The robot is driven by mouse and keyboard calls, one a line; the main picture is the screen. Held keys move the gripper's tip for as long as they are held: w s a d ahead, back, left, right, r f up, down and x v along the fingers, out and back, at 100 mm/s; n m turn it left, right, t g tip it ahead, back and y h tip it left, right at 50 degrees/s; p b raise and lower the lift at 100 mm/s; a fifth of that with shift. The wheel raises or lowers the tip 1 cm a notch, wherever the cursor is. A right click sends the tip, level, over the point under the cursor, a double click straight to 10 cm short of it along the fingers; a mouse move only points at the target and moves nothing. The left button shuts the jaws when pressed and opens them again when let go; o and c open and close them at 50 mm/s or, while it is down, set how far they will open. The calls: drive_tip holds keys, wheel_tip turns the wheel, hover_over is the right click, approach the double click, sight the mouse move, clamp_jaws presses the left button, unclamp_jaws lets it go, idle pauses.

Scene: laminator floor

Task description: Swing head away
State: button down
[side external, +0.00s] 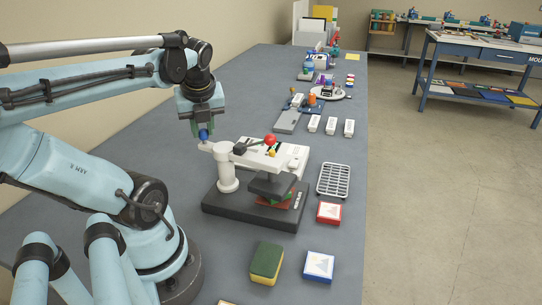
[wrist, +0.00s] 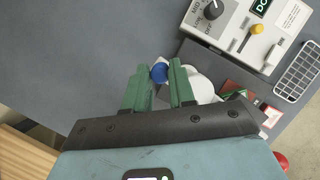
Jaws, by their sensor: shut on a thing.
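A small press with a black base (side external: 250,213) stands on the bench in the side view. Red and green pieces (side external: 283,201) lie beneath the plate. A red ball (side external: 270,139) tops the head's lever. A blue knob (side external: 204,134) is at the head's left end. My gripper (wrist: 158,74) is shut on this knob, which shows between the green fingers in the wrist view (wrist: 159,72).
A wire rack (side external: 333,180), a red-edged box (side external: 329,212), a blue-edged box (side external: 319,266) and a green-and-yellow sponge (side external: 266,262) lie right of and in front of the press. Several white blocks (side external: 331,125) and a grey tray (side external: 286,121) lie behind. The bench left of the press looks clear.

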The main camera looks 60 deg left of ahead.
drive_tip(key=shift+w+a+m+t+h, duration=0.25)
drive_tip(key=shift+w+m+t, duration=0.15)
drive_tip(key=shift+m, duration=0.6)
drive_tip(key=shift+w+a+m+t+h, duration=0.2)
drive_tip(key=shift+w+m+t, duration=0.15)
drive_tip(key=shift+m, duration=0.65)
drive_tip(key=c, duration=1)
unclamp_jaws()
drive_tip(key=shift+r, duration=0.1)
drive_tip(key=v, duration=1.1)
drive_tip(key=shift+d+r, duration=0.25)
drive_tip(key=shift+r, duration=0.1)
drive_tip(key=shift+c, duration=0.2)
